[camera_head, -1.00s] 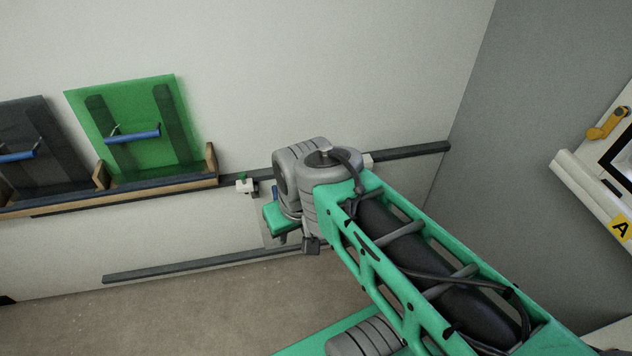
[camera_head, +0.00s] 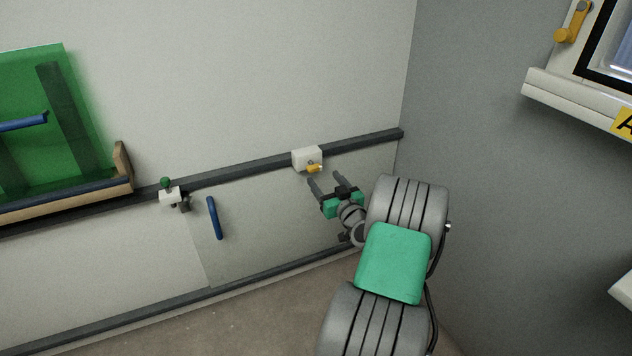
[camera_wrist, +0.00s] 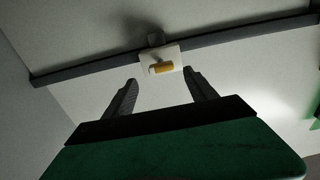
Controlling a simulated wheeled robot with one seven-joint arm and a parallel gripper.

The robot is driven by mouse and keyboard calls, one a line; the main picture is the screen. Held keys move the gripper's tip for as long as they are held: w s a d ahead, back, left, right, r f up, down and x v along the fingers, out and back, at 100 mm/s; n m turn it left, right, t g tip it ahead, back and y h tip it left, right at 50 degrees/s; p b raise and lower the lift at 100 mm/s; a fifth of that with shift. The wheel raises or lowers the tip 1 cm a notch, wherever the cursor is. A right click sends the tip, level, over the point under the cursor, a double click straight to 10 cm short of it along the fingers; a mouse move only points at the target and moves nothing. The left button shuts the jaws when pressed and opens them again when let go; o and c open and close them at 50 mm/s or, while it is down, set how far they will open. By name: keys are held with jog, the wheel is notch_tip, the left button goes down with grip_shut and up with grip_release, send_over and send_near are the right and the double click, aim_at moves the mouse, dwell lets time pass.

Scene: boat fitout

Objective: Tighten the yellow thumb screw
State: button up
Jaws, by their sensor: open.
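The yellow thumb screw (camera_head: 313,168) sits on the front of a white block (camera_head: 306,156) on the dark upper rail. In the wrist view the yellow thumb screw (camera_wrist: 162,68) lies beyond the fingertips, roughly between their lines, on the white block (camera_wrist: 172,54). My gripper (camera_head: 327,178) is open and empty, with its two dark fingers pointing up toward the screw. The fingertips are just below the screw in the head view. In the wrist view my gripper (camera_wrist: 160,78) shows a clear gap between the fingers, and neither appears to touch the screw.
A pale sliding panel (camera_head: 260,225) with a blue handle (camera_head: 214,218) is below the upper rail (camera_head: 240,172). A white clamp with a green knob (camera_head: 167,190) is on that rail to the left. A green sheet (camera_head: 50,120) stands in a wooden rack. A window (camera_head: 610,50) is at right.

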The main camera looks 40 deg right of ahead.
aim_at(316, 170)
jog(key=x, duration=0.6)
jog(key=shift+w+a, duration=0.1)
jog(key=shift+w, duration=0.05)
jog(key=shift+c, duration=0.5)
jog(key=c, duration=1.3)
